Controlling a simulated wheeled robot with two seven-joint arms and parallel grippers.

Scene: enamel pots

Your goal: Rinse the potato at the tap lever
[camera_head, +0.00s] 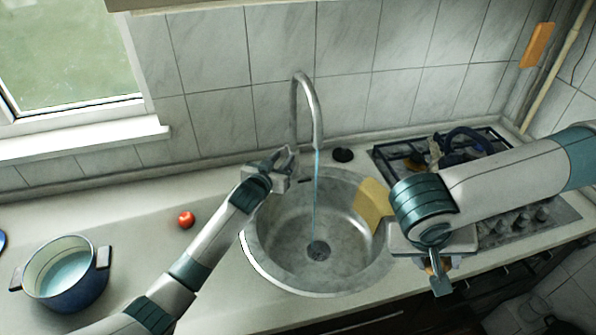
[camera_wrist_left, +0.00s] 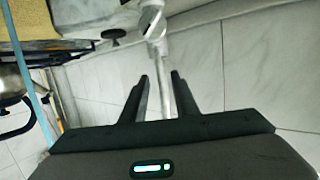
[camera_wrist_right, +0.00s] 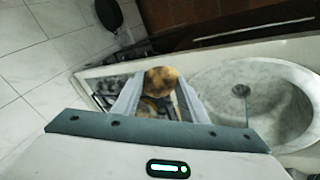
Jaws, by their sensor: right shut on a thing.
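The grey tap (camera_head: 308,100) stands behind the round metal sink (camera_head: 262,262). A thin blue stream of water (camera_head: 316,185) falls from its spout toward the drain. My left gripper (camera_head: 284,165) is at the tap's base; its fingers (camera_wrist_left: 160,98) are apart, with the pale tap pipe (camera_wrist_left: 152,25) beyond them in the left wrist view. I cannot tell whether they touch the lever. My right gripper (camera_head: 437,272) is right of the sink, away from the water. It is shut on the brown potato (camera_wrist_right: 160,82), which is mostly hidden in the head view.
A blue pot (camera_head: 78,293) with pale contents and a red tomato (camera_head: 186,220) stand on the counter at left. A gas hob (camera_head: 520,222) lies right, partly behind my right arm. The counter between pot and sink is mostly clear.

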